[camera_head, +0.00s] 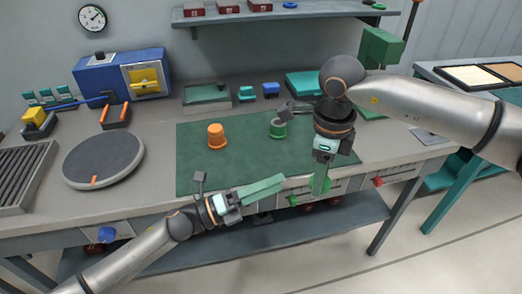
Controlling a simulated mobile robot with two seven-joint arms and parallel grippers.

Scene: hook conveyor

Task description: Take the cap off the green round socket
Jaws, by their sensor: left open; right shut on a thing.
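The green round socket (278,129) stands upright on the dark green mat (190,178), right of the mat's middle. Its top looks like an open ring, with no cap seen on it. My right gripper (320,190) points down over the mat's front edge, to the right of and nearer than the socket. It is shut on a small bright green piece, which looks like the cap; the fingers hide much of it. My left gripper (282,187) is open and empty, low at the mat's front edge, pointing right toward the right gripper.
An orange capped piece (216,136) stands on the mat left of the green socket. A round grey turntable (104,160) lies at left, with a blue box (122,75) behind it. A shelf (290,15) hangs above. The mat between the orange piece and my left gripper is clear.

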